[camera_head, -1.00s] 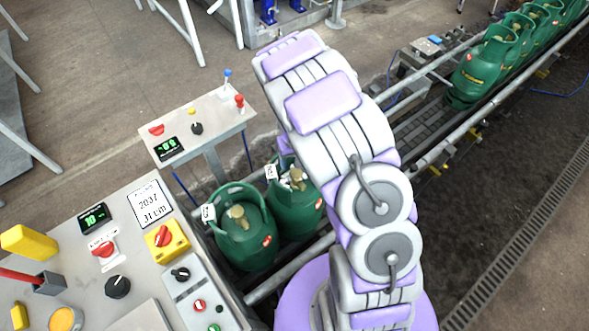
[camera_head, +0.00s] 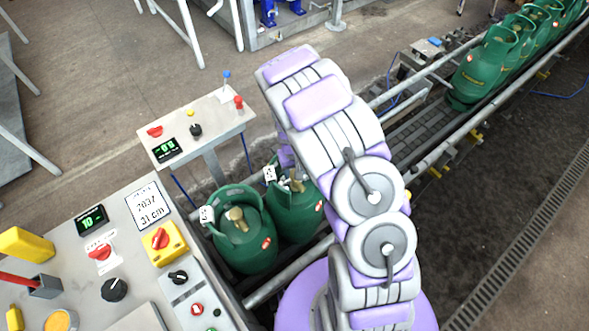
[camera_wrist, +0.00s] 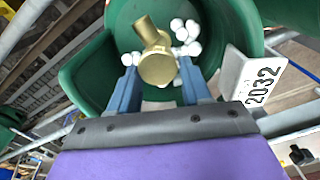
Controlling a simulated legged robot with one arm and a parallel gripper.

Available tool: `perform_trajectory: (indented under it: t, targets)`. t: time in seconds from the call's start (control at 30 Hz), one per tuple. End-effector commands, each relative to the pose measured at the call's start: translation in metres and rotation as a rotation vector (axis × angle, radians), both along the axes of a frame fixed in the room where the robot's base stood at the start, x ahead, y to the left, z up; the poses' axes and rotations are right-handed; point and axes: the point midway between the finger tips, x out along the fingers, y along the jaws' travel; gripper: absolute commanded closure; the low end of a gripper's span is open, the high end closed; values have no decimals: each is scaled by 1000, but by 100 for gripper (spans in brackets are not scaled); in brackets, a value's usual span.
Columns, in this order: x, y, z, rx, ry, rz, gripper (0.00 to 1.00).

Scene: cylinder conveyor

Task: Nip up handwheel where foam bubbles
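Two green gas cylinders stand side by side on the line in the head view, a left one (camera_head: 243,240) and a right one (camera_head: 296,220). Each has a brass valve; the left handwheel (camera_head: 236,214) is in plain view. My gripper (camera_head: 287,160) is over the right cylinder's valve. In the wrist view, the right cylinder's brass handwheel (camera_wrist: 158,69) lies between the two blue fingers of my open gripper (camera_wrist: 158,72), with narrow gaps at its sides. White foam bubbles (camera_wrist: 187,36) cluster beside that valve. A tag (camera_wrist: 255,80) reading 2032 stands at the right.
A grey control desk (camera_head: 150,285) with knobs and displays fills the lower left. A small panel (camera_head: 215,118) with levers stands behind the cylinders. A conveyor (camera_head: 420,130) runs to the upper right with several more green cylinders (camera_head: 485,65). A collar guard (camera_wrist: 240,30) surrounds the valve.

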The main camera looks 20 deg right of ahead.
Motion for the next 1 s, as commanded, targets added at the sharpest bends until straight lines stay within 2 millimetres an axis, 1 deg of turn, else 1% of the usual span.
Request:
perform_trajectory:
  t: [0.03,0.33,0.47,0.53,0.8,1.0]
  targets:
    - [0,0,0,0,0,0,57]
    - [0,0,0,0,0,0,85]
    - [0,0,1,0,1,-16,85]
    - [-1,0,3,2,3,-54,85]
    - [-1,-1,4,1,4,-319,85]
    - [-1,-2,2,1,2,-447,85]
